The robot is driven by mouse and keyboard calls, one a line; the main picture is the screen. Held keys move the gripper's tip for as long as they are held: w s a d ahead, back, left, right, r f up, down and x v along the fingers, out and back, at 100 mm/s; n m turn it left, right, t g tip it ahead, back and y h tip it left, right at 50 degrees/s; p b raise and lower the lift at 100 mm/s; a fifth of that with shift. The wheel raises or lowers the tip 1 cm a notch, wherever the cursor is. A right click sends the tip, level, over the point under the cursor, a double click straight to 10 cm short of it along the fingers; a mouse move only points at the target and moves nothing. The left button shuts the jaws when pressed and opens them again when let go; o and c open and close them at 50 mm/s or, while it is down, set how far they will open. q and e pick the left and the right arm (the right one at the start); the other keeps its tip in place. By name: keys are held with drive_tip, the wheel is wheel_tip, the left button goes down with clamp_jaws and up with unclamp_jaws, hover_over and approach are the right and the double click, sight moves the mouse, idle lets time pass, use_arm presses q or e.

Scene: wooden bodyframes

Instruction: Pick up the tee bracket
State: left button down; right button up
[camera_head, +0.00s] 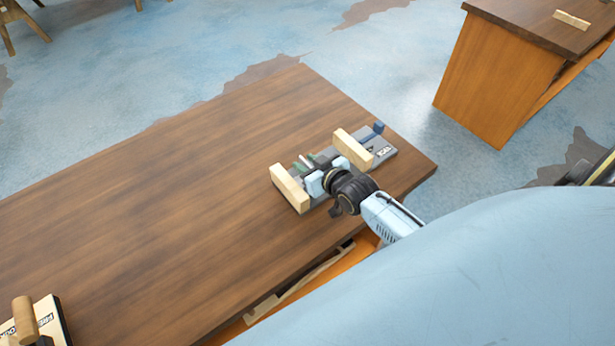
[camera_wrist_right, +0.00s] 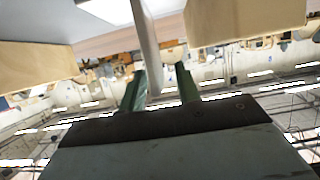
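A grey holder board (camera_head: 384,153) lies near the right corner of the wooden table, with two pale wooden blocks standing on it. A thin whitish piece (camera_head: 305,162), which looks like part of the tee bracket, shows between the blocks; most of it is hidden. My right gripper (camera_head: 308,164) reaches in between the blocks. In the right wrist view, its green fingertips (camera_wrist_right: 160,88) stand apart on either side of a thin grey-white plate (camera_wrist_right: 147,45), with gaps showing beside it. My left gripper is out of view.
The left block (camera_head: 290,188) and right block (camera_head: 352,149) flank my right gripper closely. A blue piece (camera_head: 373,132) sits at the board's far end. The table (camera_head: 180,200) is clear to the left, up to another board (camera_head: 52,318) with a wooden peg.

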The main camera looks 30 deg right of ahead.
clamp_jaws()
idle(0.5)
